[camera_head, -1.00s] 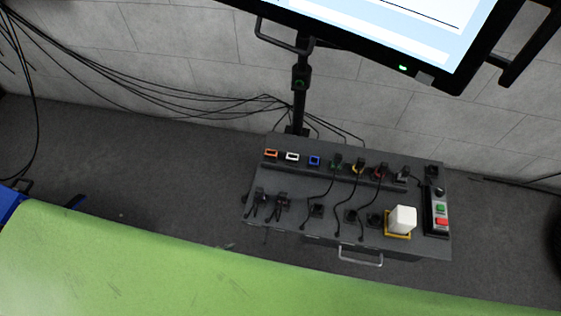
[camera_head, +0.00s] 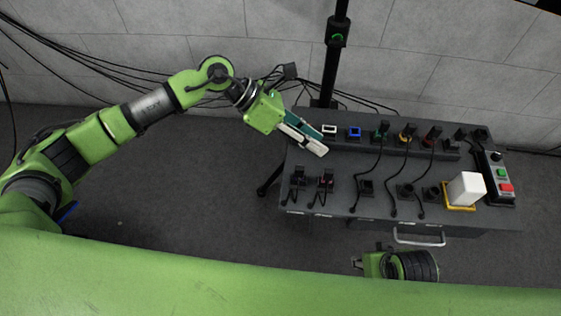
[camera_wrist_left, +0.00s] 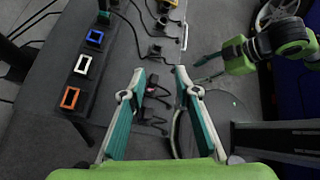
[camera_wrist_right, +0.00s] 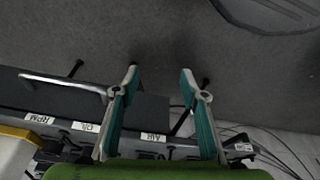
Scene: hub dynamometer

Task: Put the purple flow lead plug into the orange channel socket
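The orange channel socket (camera_wrist_left: 69,97) shows in the left wrist view, at the end of a row of sockets; in the head view my left gripper hides it. Two dark lead plugs (camera_head: 299,178) (camera_head: 327,180) stand at the bench's left front; they also show in the left wrist view (camera_wrist_left: 150,90) (camera_wrist_left: 157,120). Small reddish marks show on them, but I cannot tell which is purple. My left gripper (camera_head: 308,138) is open and empty above the bench's left end. My right gripper (camera_wrist_right: 159,71) is open and empty, low by the bench front.
White (camera_head: 329,130) and blue (camera_head: 355,133) sockets look empty. Green, yellow and red sockets have leads hanging across the bench. A white block (camera_head: 467,187) and a button box (camera_head: 500,178) stand at the right. A handle (camera_head: 419,237) juts from the front. A stand pole (camera_head: 336,50) rises behind.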

